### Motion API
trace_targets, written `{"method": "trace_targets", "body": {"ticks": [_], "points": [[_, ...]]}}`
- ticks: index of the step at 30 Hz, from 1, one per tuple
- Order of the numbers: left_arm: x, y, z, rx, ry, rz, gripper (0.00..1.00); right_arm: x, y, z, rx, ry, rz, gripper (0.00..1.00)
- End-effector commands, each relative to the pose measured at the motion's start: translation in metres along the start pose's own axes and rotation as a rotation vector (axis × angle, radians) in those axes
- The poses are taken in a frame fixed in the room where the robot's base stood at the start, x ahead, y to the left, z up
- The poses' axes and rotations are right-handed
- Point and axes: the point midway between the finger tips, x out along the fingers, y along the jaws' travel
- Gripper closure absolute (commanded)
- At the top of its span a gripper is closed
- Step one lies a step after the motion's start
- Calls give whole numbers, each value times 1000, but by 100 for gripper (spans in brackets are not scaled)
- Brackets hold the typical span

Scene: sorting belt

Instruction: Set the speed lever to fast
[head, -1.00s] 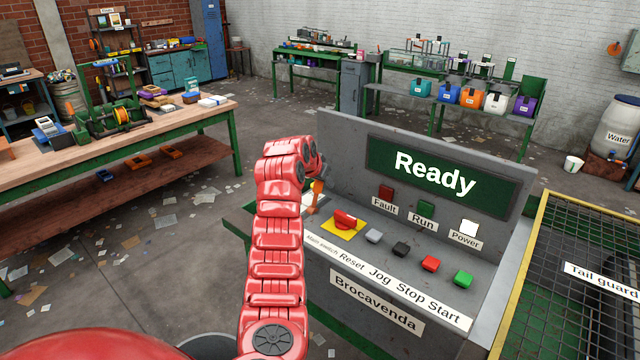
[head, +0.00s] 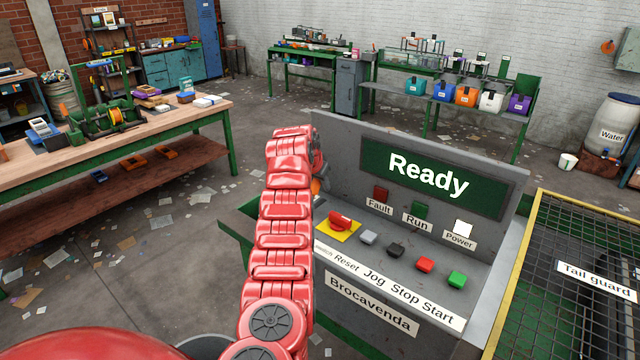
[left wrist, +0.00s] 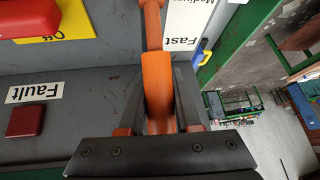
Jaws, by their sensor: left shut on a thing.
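The speed lever has an orange handle (left wrist: 157,80). In the left wrist view its thin shaft runs up to the top edge, beside a white scale plate (left wrist: 182,42) reading "Fast", with part of "Medium" above it. The handle is level with the word "Fast" and reaches below it. My left gripper (left wrist: 157,100) is shut on the handle, one dark finger on each side. In the head view only a bit of orange (head: 317,186) shows past my red arm at the console's left end. The arm hides the scale there. My right gripper is not in view.
The grey console (head: 345,160) has a "Ready" display (head: 428,176), a red main switch on a yellow plate (head: 340,222), and several buttons to its right. A mesh tail guard (head: 570,250) stands at the right. A wooden workbench (head: 190,120) is at the left.

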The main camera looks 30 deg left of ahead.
Motion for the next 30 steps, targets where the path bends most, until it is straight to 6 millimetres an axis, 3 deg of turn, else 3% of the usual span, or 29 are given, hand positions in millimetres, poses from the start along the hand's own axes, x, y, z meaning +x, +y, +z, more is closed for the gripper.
{"method": "trace_targets", "body": {"ticks": [1,2,6,20,25,30], "points": [[0,1,-1,2,3,1,100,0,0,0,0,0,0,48],[0,1,-1,2,3,1,64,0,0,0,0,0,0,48],[0,1,-1,1,2,1,39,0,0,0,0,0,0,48],[-7,0,0,0,2,0,38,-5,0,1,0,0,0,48],[-32,1,0,3,7,-3,38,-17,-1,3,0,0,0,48],[-80,0,0,2,11,-3,38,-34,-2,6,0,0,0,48]]}}
